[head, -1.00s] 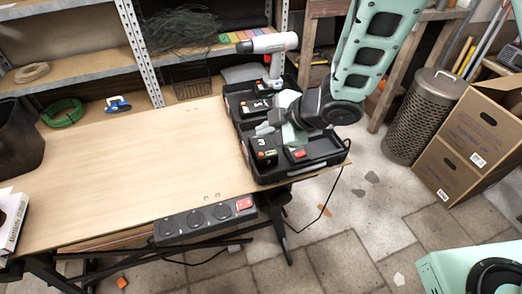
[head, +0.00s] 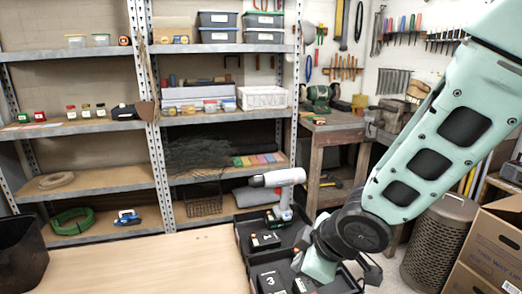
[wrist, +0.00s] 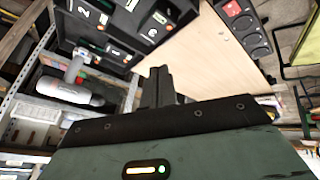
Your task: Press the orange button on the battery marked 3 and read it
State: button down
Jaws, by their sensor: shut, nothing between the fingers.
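The battery marked 3 (head: 272,280) sits in the black case at the bottom edge of the head view, partly cut off. It also shows in the wrist view (wrist: 150,34) at the top, with a small orange-red spot beside its number. The reading of its lights is too small to tell. My gripper (wrist: 157,72) has its dark fingers together and empty in the wrist view, pointing toward the case side of the table. The fingertips look apart from the battery. In the head view my pale hand (head: 320,266) is over the case, right of the battery.
A battery marked 2 (wrist: 82,12) is in the case. A white drill (head: 280,180) stands upright behind. The wooden table (head: 190,262) is clear left of the case. A power strip (wrist: 245,22) is at the table edge. Cardboard boxes (head: 490,245) and a mesh bin (head: 438,240) stand right.

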jog(key=s+d+r+m+g+h+p, duration=0.1)
jog(key=s+d+r+m+g, duration=0.1)
jog(key=s, duration=0.7)
jog(key=s+d+r+m+g+h+p, duration=0.2)
jog(key=s+d+r+m+g, duration=0.1)
jog(key=s+r, duration=0.4)
jog(key=s+d+m, duration=0.1)
jog(key=s, duration=0.2)
jog(key=shift+r, duration=0.2)
